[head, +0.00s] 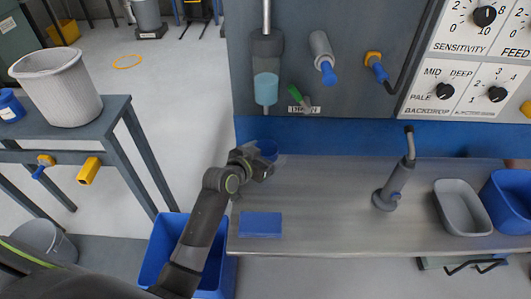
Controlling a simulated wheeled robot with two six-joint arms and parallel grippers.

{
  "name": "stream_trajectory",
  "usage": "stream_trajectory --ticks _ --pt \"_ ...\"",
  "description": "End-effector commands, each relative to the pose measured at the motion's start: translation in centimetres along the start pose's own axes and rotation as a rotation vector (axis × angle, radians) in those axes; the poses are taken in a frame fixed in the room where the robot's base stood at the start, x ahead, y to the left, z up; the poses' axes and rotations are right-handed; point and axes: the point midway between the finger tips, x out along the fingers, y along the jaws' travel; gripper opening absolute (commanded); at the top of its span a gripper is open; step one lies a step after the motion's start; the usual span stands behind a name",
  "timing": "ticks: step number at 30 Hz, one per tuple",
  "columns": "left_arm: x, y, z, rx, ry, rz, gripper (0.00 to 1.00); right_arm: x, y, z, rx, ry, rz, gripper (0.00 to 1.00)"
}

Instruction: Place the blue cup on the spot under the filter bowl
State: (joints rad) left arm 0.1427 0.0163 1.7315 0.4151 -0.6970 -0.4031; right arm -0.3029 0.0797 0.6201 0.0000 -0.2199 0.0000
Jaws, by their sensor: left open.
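I cannot tell whether the fingers touch the cup. A spot under the cup cannot be made out. My right gripper is not in view.
A flat blue block or pad (260,224) lies at the bench's front left. A grey tap-like post (394,186), a grey tub (462,207) and a blue bin (508,202) stand to the right. The bench middle (325,200) is clear. A green valve lever (302,98) sits beside the bowl.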

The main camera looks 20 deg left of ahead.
Motion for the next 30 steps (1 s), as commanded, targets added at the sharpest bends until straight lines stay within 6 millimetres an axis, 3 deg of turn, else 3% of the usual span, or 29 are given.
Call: stream_trajectory --ticks 8,24,30 --pt "-0.7 0.0 -0.4 0.000 0.001 -0.001 0.85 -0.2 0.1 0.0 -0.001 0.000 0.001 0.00" --pt "-9.7 0.0 -0.3 0.002 0.001 -0.001 0.85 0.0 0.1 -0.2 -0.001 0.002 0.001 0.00" --pt "-11.7 -0.1 -0.3 0.002 0.000 -0.001 0.85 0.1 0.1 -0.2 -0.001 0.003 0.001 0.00"
